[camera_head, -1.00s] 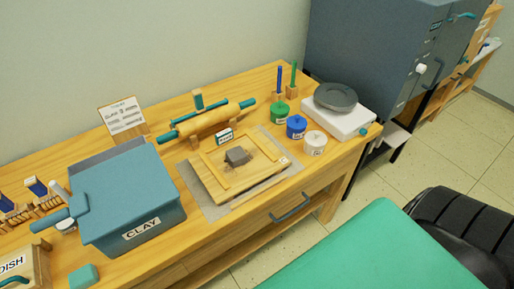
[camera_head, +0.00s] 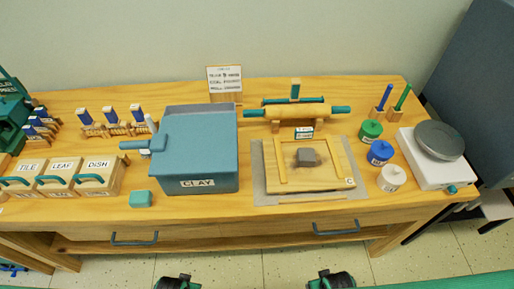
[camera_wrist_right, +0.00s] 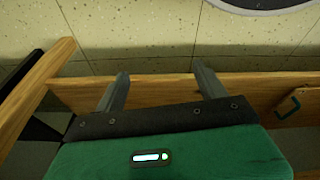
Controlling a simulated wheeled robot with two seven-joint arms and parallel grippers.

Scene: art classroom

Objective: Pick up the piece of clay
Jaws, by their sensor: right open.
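A small grey-brown piece of clay (camera_head: 307,157) lies on a framed wooden board (camera_head: 290,179) on the table, right of the middle in the head view. A blue-grey bin labelled CLAY (camera_head: 190,160) stands to its left; its inside is hidden by the lid. My left gripper (camera_head: 177,281) and right gripper (camera_head: 331,280) show only in part at the bottom edge of the head view, in front of the table. In the right wrist view my right gripper (camera_wrist_right: 160,88) has its two fingers wide apart with nothing between them. The left fingers cannot be made out.
A rolling pin (camera_head: 298,111) on supports lies behind the board. Green (camera_head: 370,131), blue (camera_head: 380,153) and white (camera_head: 391,178) jars and a scale (camera_head: 436,158) stand to the right. Boxes labelled TILE, LEAF and DISH (camera_head: 97,175) and a teal block (camera_head: 140,199) are at the left.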

